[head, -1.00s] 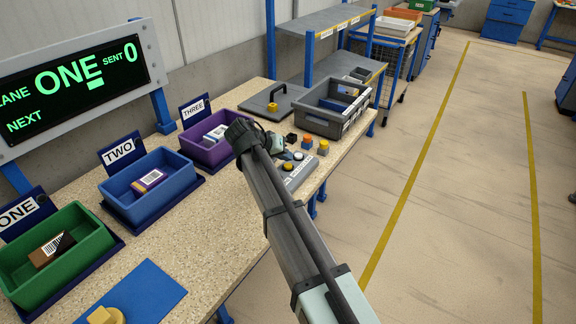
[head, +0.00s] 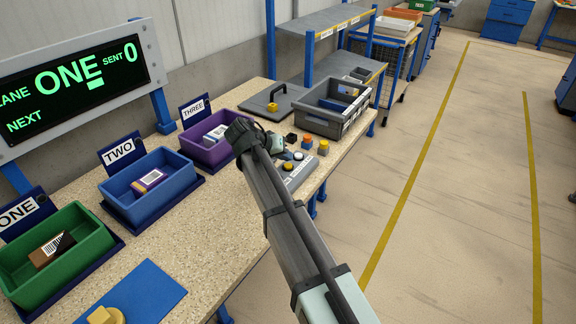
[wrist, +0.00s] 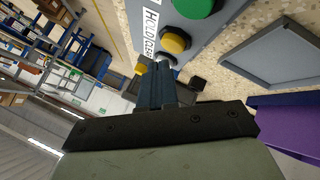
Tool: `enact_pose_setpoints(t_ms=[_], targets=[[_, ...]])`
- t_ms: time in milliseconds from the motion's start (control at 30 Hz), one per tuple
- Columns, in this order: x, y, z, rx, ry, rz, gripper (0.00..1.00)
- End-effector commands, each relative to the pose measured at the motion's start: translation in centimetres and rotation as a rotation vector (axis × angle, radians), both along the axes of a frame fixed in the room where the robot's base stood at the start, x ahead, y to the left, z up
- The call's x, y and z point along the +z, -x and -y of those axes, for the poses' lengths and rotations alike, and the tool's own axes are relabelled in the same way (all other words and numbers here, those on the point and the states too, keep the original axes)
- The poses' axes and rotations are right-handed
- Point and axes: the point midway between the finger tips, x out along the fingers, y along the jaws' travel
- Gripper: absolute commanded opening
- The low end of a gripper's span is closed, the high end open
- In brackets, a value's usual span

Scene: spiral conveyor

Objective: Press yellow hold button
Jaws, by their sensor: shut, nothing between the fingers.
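The yellow hold button (head: 287,166) sits on a grey button panel (head: 291,183) near the bench's right edge. In the wrist view the yellow button (wrist: 175,40) is beside the HOLD label, between a green button (wrist: 194,7) and a whitish button (wrist: 168,60). My gripper (wrist: 160,74) is shut and empty, its dark blue fingers close to the whitish button, on the far side of the panel from the green one. I cannot tell whether the fingers touch the panel. In the head view my arm hides much of the gripper and the panel's near end.
Green (head: 45,293), blue (head: 180,198) and purple (head: 190,146) bins line the bench. A grey crate (head: 322,121) and small black (head: 291,137), orange (head: 307,141) and yellow (head: 323,147) blocks are beyond the panel. The display (head: 70,82) reads ONE, SENT 0.

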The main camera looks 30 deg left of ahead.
Motion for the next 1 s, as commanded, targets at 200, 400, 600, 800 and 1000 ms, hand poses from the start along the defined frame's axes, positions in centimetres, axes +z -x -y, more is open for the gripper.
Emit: enact_pose_setpoints(t_ms=[200,400,600,800,1000], targets=[[0.00,0.00,0.00,0.000,0.000,0.000,0.00],[-0.01,0.00,-0.01,0.000,0.000,0.000,0.00],[-0.43,0.00,0.00,0.000,0.000,0.000,0.00],[-0.84,0.00,-0.01,0.001,0.000,0.001,0.00],[-0.84,-0.01,-0.01,0.000,0.000,0.000,0.00]])
